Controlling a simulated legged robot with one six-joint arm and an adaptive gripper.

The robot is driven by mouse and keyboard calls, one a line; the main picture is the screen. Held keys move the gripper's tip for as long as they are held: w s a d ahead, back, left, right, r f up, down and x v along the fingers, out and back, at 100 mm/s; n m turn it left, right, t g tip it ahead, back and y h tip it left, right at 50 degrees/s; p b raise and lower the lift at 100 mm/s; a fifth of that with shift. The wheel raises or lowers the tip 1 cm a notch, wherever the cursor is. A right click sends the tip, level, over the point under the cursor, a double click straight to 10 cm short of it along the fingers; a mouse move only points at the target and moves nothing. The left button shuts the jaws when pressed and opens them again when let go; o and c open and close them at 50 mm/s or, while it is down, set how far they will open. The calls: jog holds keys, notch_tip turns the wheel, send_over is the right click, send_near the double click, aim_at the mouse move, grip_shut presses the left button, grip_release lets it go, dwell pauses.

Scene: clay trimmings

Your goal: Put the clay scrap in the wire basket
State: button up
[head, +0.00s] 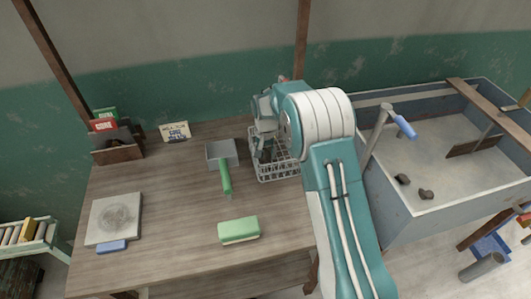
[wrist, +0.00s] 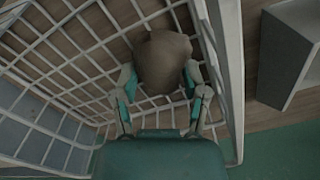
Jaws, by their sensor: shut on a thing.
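The wire basket (head: 277,173) is a white wire-mesh basket near the back right of the wooden table. My gripper (head: 262,153) reaches down into it from above. In the wrist view the basket's wires (wrist: 60,65) surround the fingers, with a white rim bar on the right. My gripper (wrist: 160,82) is shut on a brown-grey rounded clay scrap (wrist: 163,58), with one finger on each side. The scrap is inside the basket's outline; I cannot tell whether it touches the bottom. In the head view my gripper and the wires hide the scrap.
A grey dustpan with a green handle (head: 225,178) lies just left of the basket. A green block (head: 239,230), grey slab (head: 115,218) and blue block (head: 112,247) lie farther off.

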jog(key=shift+a+f, duration=0.2)
jog(key=o, duration=0.9)
jog(key=shift+d, duration=0.15)
notch_tip(320, 180, up, 12)
dwell(0.3)
